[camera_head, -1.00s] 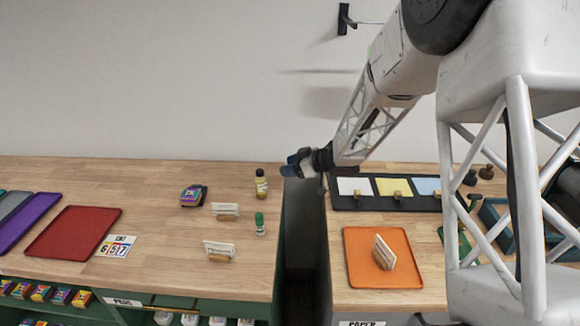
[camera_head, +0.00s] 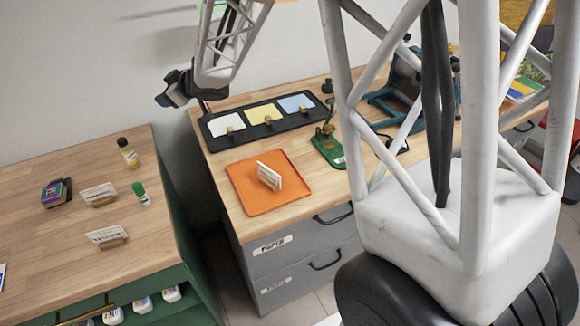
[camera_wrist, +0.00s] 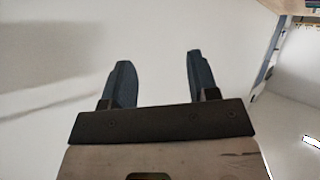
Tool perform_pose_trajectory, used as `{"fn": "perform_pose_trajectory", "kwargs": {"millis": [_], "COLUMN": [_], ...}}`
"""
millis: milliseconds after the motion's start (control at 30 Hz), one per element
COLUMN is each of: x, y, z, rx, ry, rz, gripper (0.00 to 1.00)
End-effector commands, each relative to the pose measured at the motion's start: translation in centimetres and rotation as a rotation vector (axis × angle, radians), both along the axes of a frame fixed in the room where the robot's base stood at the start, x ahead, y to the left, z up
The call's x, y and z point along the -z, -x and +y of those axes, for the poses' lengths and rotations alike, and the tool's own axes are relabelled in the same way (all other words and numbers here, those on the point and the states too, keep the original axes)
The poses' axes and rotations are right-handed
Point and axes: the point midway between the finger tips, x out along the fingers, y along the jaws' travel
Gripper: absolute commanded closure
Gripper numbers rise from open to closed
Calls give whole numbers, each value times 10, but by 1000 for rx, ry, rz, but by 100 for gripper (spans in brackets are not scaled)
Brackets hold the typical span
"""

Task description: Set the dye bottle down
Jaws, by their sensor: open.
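A dye bottle with a yellow body and dark cap (camera_head: 128,153) stands upright near the back right of the left wooden table. A smaller bottle with a green cap (camera_head: 141,194) stands in front of it; I cannot tell which one the task means. My gripper (camera_head: 162,98) is in the air above the gap between the two tables, apart from both bottles. In the wrist view its two fingers (camera_wrist: 158,80) are spread, with only pale wall between them.
Card holders (camera_head: 100,195) and a small dark box (camera_head: 56,193) share the left table (camera_head: 40,160). The right table bears an orange tray (camera_head: 250,208), a black tray of coloured sheets (camera_head: 210,142) and a green tool (camera_head: 328,150). A gap separates the tables.

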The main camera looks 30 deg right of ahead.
Motion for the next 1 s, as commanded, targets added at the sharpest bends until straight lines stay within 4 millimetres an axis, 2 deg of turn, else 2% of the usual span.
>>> {"fn": "perform_pose_trajectory", "kwargs": {"millis": [33, 200, 467, 700, 867, 1000], "x": [-12, -41, -67, -78, -79, -76], "y": [6, 31, 90, 162, 217, 269], "z": [-11, -49, -102, -141, -158, -167], "rx": [54, 238, 489, 681, 778, 839], "ry": [17, 77, 149, 195, 211, 216], "rz": [-8, -4, 70, 200, 316, 432], "gripper": [46, 46, 46, 46, 46, 46]}}
